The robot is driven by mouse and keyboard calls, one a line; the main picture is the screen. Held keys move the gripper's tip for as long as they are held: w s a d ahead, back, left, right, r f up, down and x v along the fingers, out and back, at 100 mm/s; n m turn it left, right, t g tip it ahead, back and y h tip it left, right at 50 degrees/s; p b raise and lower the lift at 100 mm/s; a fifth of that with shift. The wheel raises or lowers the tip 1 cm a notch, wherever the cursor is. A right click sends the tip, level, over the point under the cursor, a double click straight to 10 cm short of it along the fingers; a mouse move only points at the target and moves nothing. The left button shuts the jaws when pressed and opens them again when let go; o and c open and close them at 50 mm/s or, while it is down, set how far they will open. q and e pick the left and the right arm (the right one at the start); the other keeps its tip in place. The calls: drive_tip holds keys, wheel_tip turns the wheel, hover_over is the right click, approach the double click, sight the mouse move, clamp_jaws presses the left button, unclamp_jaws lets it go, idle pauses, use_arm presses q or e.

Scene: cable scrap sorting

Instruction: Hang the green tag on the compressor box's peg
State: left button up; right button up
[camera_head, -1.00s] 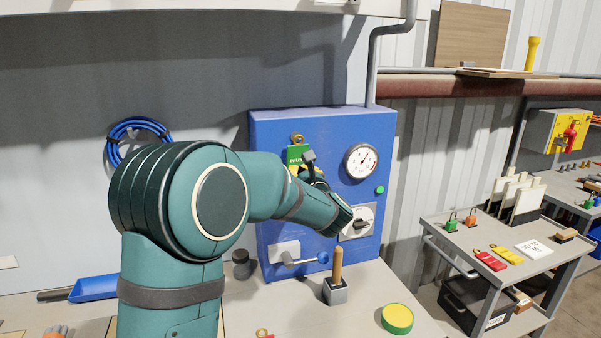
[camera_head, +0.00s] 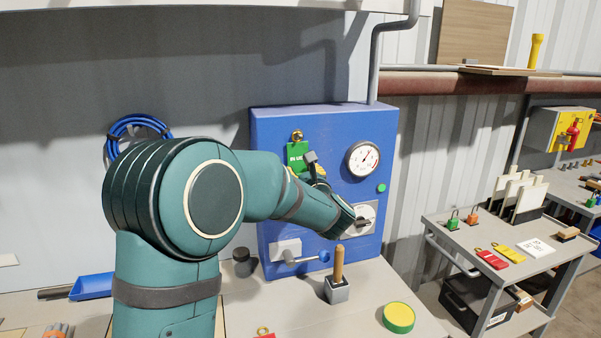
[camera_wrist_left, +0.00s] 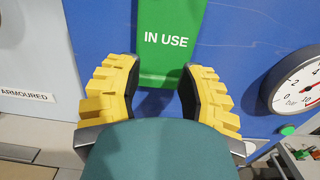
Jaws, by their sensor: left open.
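The green tag (camera_head: 298,153), marked IN USE, hangs upright against the front of the blue compressor box (camera_head: 328,125). Its brass eyelet (camera_head: 297,136) is at the box's upper left, where the peg is; the peg itself is too small to make out clearly. The tag also shows in the left wrist view (camera_wrist_left: 168,40). My left gripper (camera_wrist_left: 163,72) is open, with its yellow-padded fingers apart on either side of the tag's lower end. It holds nothing that I can see. In the head view my arm partly hides this gripper. My right gripper is not in view.
The box carries a pressure gauge (camera_head: 363,159), a rotary switch (camera_head: 362,219) and a lever (camera_head: 310,257). A wooden-handled tool (camera_head: 338,277) and a green-yellow disc (camera_head: 398,317) stand on the bench in front. A grey cart (camera_head: 470,244) with tags and padlocks is at right.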

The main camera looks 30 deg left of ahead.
use_arm(q)
drive_tip(key=v, duration=1.1)
drive_tip(key=shift+d, duration=0.15)
